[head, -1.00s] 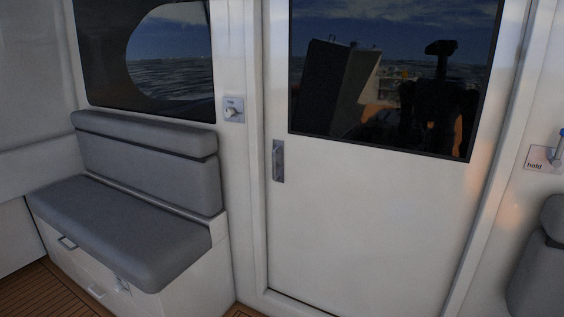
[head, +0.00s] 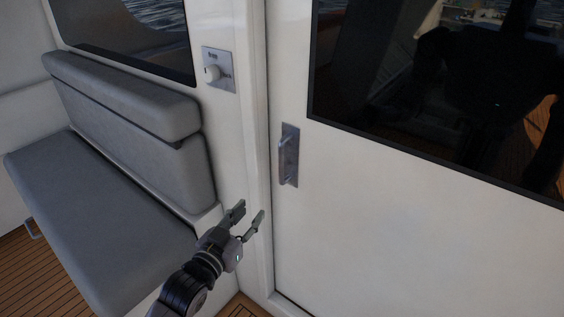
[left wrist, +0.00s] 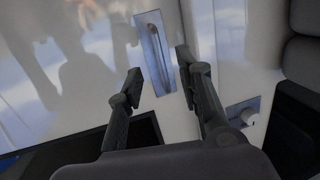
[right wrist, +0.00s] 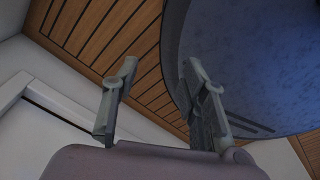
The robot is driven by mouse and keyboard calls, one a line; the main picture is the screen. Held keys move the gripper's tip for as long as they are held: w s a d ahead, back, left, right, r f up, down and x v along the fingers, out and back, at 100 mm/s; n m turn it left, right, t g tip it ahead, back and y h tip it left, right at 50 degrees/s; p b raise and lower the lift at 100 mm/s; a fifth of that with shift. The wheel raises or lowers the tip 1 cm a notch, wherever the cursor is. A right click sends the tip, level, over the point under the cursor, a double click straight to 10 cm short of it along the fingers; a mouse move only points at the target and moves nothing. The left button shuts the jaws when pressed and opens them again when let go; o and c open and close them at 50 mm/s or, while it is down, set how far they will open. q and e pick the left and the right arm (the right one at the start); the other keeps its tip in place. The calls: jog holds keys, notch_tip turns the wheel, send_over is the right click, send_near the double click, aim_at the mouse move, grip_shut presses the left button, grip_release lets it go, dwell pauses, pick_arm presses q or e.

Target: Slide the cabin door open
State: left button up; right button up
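The white cabin door (head: 400,215) has a dark window in its upper part and stands shut against its frame at its left edge. Its metal handle (head: 288,157) sits upright on a plate near that edge. My left gripper (head: 249,215) is open and empty, below and left of the handle, in front of the door frame. In the left wrist view the handle (left wrist: 158,55) shows between and beyond the open fingers (left wrist: 158,68). My right gripper (right wrist: 157,75) is open and empty in the right wrist view, and the head view does not show it.
A grey cushioned bench (head: 95,215) stands left of the door, close to my left arm. A knob on a plate (head: 212,73) is on the wall above the bench. The right wrist view shows wooden floor (right wrist: 100,35) and a dark rounded surface (right wrist: 250,60).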

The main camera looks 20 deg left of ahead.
aim_at(280, 164)
pick_arm(q)
notch_tip(280, 164, up, 5)
jog(key=t, duration=0.1)
jog(key=w+d, duration=0.1)
jog(key=w, duration=0.4)
jog(key=w+d+p, duration=0.1)
jog(key=w, duration=0.5)
jog(key=w+d+p, duration=0.1)
jog(key=w, duration=0.4)
jog(key=shift+w+d+f, duration=0.1)
jog(key=shift+w, duration=0.05)
pick_arm(e)
jog(key=shift+s+a+r, duration=0.1)
jog(key=shift+r, duration=0.4)
jog(key=shift+s+a+r, duration=0.1)
jog(key=shift+r, duration=0.4)
pick_arm(q)
jog(key=shift+c, duration=0.6)
grip_shut()
pick_arm(e)
jog(key=shift+s+d, duration=0.1)
